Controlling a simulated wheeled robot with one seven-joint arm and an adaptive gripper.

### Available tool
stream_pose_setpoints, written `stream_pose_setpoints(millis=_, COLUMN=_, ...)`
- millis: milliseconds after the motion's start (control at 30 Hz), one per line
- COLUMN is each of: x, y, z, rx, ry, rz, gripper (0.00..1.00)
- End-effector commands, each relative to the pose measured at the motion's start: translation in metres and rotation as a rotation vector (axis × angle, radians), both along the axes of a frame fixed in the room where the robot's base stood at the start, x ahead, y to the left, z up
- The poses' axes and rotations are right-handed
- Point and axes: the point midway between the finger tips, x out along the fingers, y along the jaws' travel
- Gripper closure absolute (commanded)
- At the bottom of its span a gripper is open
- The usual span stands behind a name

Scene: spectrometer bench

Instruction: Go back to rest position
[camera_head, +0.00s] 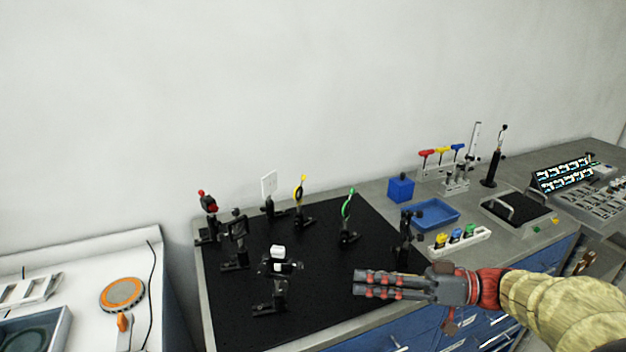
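My gripper (358,284) reaches in from the lower right, in front of the bench's front edge and over the near right part of the black breadboard (333,212). Its two dark, red-marked fingers point left and lie close together, with a narrow gap showing between them. I see nothing held between them. Whether they are fully closed is hard to tell at this angle. My arm, in a yellowish sleeve with a red wrist, comes from the lower right corner.
Several optic mounts stand on the breadboard, including a green-ringed one (348,204), a yellow one (299,190) and a near one with a white top (278,252). A blue tray (435,226), a blue cube (400,188) and a white strip with coloured knobs (480,234) lie right.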

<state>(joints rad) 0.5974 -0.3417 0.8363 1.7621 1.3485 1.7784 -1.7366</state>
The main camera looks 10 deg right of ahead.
Motion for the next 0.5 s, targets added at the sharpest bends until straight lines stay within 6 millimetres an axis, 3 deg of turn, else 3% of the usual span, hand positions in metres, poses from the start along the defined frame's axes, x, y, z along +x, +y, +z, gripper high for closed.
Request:
stream_pose_setpoints(millis=133, x=-0.031, y=0.039, z=-0.002, rx=-0.159, ry=0.204, rz=0.068, gripper=0.69)
stream_pose_setpoints(millis=267, x=-0.078, y=0.066, z=-0.017, rx=-0.415, ry=0.458, rz=0.064, gripper=0.69)
stream_pose_setpoints(millis=367, x=-0.112, y=0.066, z=-0.029, rx=-0.621, ry=0.603, rz=-0.018, gripper=0.69)
stream_pose_setpoints(millis=500, x=-0.145, y=0.044, z=-0.034, rx=-0.868, ry=0.698, rz=-0.235, gripper=0.69)
